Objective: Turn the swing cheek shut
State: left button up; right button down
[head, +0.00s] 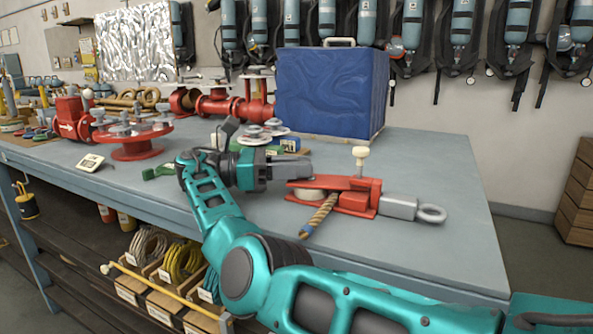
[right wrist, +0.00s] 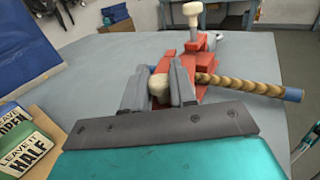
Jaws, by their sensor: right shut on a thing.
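A red pulley block lies on the bench, with its red swing cheek (head: 345,184) on top and a grey shank with a ring (head: 430,213) at its right end. A cream knob (head: 360,153) stands up from it and also shows in the right wrist view (right wrist: 192,14). A tan rope (head: 321,213) with a blue end passes out of the block's near side. My right gripper (head: 307,167) is at the block's left end. In the right wrist view its fingers (right wrist: 159,88) close around a cream piece at the cheek's end. My left gripper is out of view.
A blue-covered box (head: 330,92) stands behind the block. A red flanged wheel-like fitting (head: 135,140) and red valves stand to the left. Two signs (right wrist: 18,135) lie left of my gripper. The bench right of the block is clear.

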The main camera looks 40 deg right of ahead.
jog(key=c, duration=0.9)
grip_release()
